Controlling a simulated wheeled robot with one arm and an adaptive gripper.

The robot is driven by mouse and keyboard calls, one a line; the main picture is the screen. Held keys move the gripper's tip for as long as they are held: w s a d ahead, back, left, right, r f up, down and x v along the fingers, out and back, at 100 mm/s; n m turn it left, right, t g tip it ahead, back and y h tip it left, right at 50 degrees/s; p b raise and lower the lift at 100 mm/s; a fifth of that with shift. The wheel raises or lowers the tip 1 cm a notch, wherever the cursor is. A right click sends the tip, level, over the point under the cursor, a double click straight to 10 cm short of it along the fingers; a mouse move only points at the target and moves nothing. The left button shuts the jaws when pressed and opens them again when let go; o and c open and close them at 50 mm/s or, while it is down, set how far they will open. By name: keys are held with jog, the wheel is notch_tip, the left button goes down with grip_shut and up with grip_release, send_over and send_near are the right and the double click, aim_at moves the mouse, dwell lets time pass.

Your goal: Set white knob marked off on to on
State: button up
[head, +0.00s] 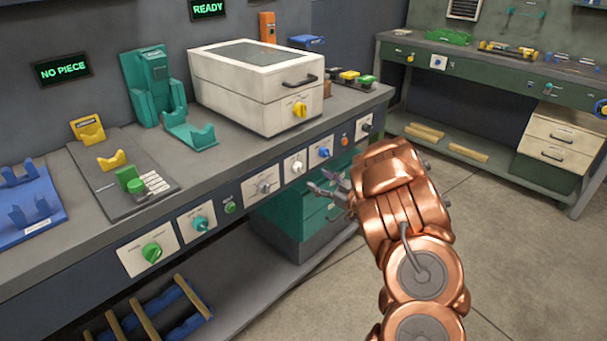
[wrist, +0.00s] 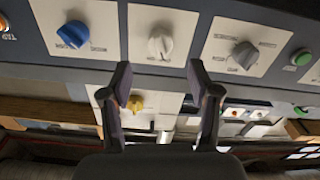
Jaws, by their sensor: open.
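The white knob (head: 298,167) sits on a pale square plate on the bench's front panel. In the wrist view the white knob (wrist: 160,43) is at the top middle, with small label marks beside it that are too small to read. My gripper (head: 320,183) is in front of the panel, just right of and below the white knob in the head view. In the wrist view my gripper (wrist: 158,75) is open and empty, its two fingertips apart on either side of the white knob's line. A gap appears to remain between fingertips and knob.
A blue knob (head: 323,152) and a grey knob (head: 264,187) flank the white one on the same panel. A white box with a yellow knob (head: 300,109) stands on the bench above. A teal cabinet (head: 290,225) is below. Open floor lies to the right.

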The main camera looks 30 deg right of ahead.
aim_at(303, 171)
jog(key=x, duration=0.7)
jog(key=shift+w, duration=0.2)
jog(key=c, duration=1.1)
jog(key=shift+r, duration=0.1)
jog(key=shift+c, duration=0.2)
